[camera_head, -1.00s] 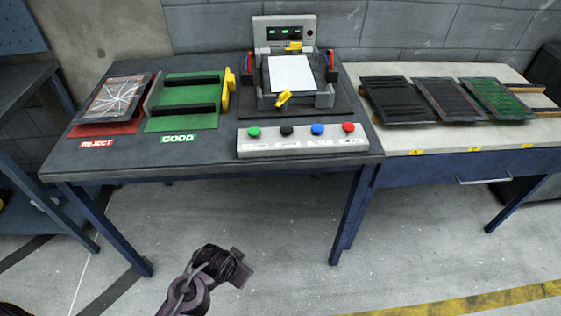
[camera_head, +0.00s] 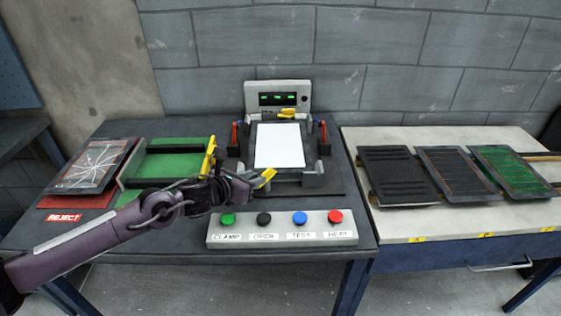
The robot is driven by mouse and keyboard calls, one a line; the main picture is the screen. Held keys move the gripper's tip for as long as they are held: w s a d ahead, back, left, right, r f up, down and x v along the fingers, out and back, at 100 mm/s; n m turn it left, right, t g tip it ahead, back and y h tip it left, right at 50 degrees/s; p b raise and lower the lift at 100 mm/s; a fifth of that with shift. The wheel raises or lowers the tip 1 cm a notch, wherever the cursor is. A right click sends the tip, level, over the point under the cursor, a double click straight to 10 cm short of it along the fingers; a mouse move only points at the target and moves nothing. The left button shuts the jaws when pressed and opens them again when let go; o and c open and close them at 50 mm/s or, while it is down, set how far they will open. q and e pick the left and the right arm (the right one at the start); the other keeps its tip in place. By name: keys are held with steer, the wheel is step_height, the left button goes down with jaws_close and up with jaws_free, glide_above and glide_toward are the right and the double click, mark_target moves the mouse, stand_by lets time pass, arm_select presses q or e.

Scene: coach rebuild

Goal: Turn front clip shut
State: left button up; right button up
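The yellow front clip (camera_head: 264,178) sits at the near edge of the fixture (camera_head: 312,180), slanting up to the right. A white panel (camera_head: 280,146) lies flat in the fixture. A second yellow clip (camera_head: 287,114) is at the fixture's back edge and lies roughly sideways. My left gripper (camera_head: 246,182) reaches in from the left, with its tip right beside the front clip's left end. I cannot tell whether it touches the clip or whether its fingers are open. My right gripper is not in view.
A button box (camera_head: 282,229) with green, black, blue and red buttons stands in front of the fixture. A green tray (camera_head: 185,160) with a yellow handle (camera_head: 210,156) is partly behind my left arm. A red reject tray (camera_head: 70,200) is farther left. Several dark panels (camera_head: 397,175) lie on the right bench.

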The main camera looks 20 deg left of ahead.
mark_target(264, 173)
arm_select(q)
steer(key=shift+w+r, duration=0.1)
steer(key=shift+w, duration=0.15)
steer(key=p+x, duration=0.1)
steer(key=x, duration=0.4)
steer(key=shift+w+d, duration=0.15)
steer(key=shift+w, duration=0.1)
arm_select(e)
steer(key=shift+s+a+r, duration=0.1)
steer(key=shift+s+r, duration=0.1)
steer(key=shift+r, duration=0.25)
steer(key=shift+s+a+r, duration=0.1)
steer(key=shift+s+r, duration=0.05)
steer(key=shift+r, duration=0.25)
arm_select(q)
steer(key=shift+w, duration=0.1)
steer(key=shift+f, duration=0.25)
jaws_close()
